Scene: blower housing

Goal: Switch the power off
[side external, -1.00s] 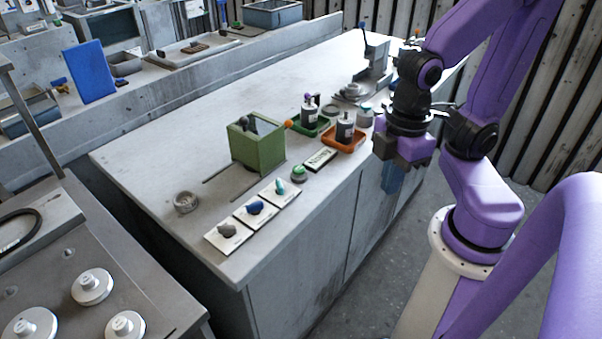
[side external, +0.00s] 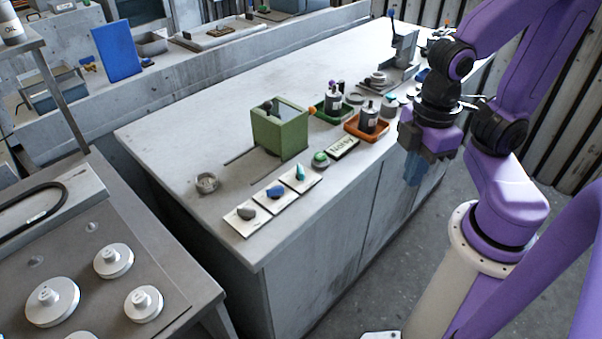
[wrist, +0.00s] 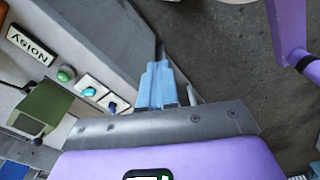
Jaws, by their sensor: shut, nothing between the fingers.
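Three pale plates with knobs lie in a row at the bench's front left: a grey knob (side external: 247,213), a blue knob (side external: 275,193) and a teal knob (side external: 300,173). A round green button (side external: 320,158) sits beside them, right of the teal one. No label readable here says which one is the power switch. In the wrist view the green button (wrist: 66,74), teal knob (wrist: 89,92) and blue knob (wrist: 112,107) lie left of my gripper. My gripper (side external: 412,183) is shut and empty, off the bench's front edge; its light-blue fingers (wrist: 158,68) point down, touching nothing.
A green housing box (side external: 282,135) stands behind the plates. A "NOISY" sign (side external: 343,148), an orange tray (side external: 352,127) and a green tray (side external: 318,112), each with a bottle, lie to the right. The bench's rear middle is clear.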

